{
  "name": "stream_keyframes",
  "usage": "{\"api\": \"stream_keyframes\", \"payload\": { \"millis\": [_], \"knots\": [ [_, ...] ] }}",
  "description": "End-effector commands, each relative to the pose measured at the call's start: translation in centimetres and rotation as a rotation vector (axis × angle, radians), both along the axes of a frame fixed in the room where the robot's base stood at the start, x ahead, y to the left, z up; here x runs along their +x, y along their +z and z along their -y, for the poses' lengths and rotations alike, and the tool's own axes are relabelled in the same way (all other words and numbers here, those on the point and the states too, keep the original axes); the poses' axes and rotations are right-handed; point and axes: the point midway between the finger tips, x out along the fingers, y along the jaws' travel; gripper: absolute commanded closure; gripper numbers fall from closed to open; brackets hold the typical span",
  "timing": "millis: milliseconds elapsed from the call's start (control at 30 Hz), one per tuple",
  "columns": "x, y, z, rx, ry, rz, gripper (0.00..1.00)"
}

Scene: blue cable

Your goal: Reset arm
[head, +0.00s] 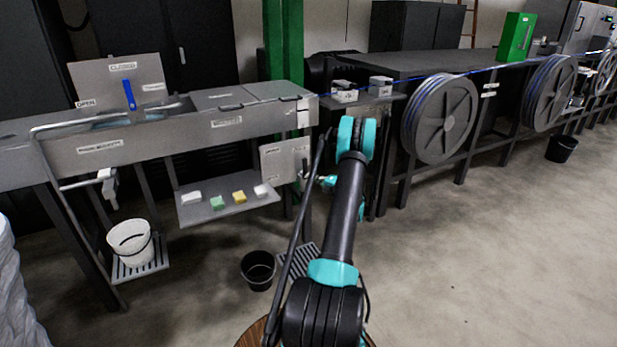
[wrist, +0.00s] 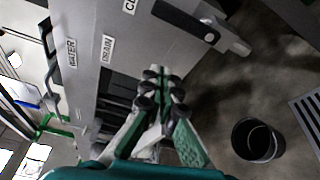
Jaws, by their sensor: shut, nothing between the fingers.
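My arm reaches forward from the bottom middle of the head view. In the wrist view my gripper (wrist: 160,76) is shut and empty, its green-padded fingers drawn together. A grey labelled panel (wrist: 125,35) with a black lever (wrist: 185,18) shows just beyond it; I cannot tell how far the fingertips are from it. In the head view this looks like the small panel (head: 283,160) at the right end of the trough, with my gripper mostly hidden by my arm. The blue cable (head: 470,72) runs high on the right, away from my gripper.
A metal trough (head: 150,138) stands at left, with a shelf of small blocks (head: 228,205) below. A white bucket (head: 130,243) and a black bucket (head: 258,270), also in the wrist view (wrist: 258,140), stand low. Large reels (head: 440,118) line the right bench.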

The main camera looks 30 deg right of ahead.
Motion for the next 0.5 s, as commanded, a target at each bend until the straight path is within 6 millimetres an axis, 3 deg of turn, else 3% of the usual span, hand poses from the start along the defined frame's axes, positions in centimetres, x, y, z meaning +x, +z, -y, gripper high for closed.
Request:
{"api": "stream_keyframes", "payload": {
  "millis": [500],
  "knots": [
    [0.19,0.53,-0.12,0.006,-0.006,0.005,1.0]
  ]
}}
